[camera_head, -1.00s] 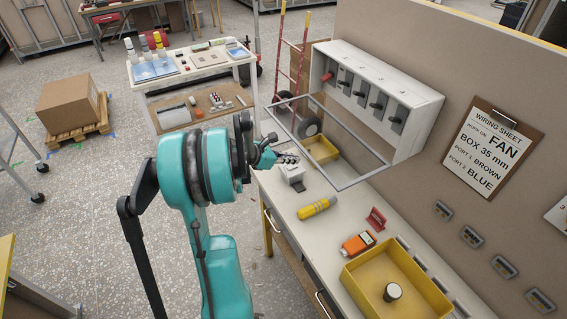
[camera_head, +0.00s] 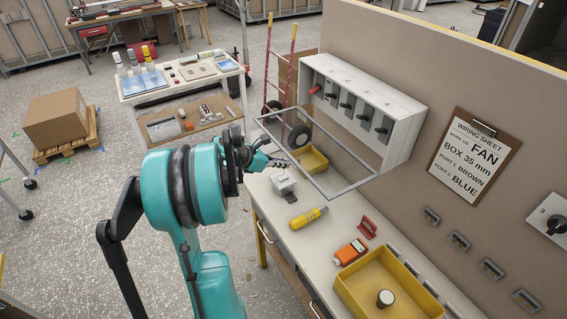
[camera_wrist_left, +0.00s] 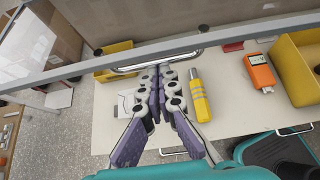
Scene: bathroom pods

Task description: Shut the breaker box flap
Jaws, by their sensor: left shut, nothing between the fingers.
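The breaker box (camera_head: 402,112) is a pale grey case on the tan panel, with a row of dark switches and one red one. Its flap (camera_head: 356,188), a grey frame around a clear pane, stands open and juts out over the bench. In the left wrist view the flap's edge bar (camera_wrist_left: 240,37) crosses the top, with a curved metal handle (camera_wrist_left: 190,53) on it. My left gripper (camera_head: 284,162) is shut and empty beside the flap's outer edge. In the left wrist view its fingertips (camera_wrist_left: 162,70) point at the handle; I cannot tell whether they touch. My right gripper is out of view.
On the bench below are a white device (camera_head: 284,183), a yellow cylinder (camera_head: 308,217), an orange meter (camera_head: 350,252), a red holder (camera_head: 367,228) and yellow bins (camera_head: 345,295). A clipboard (camera_head: 475,155) hangs right of the box.

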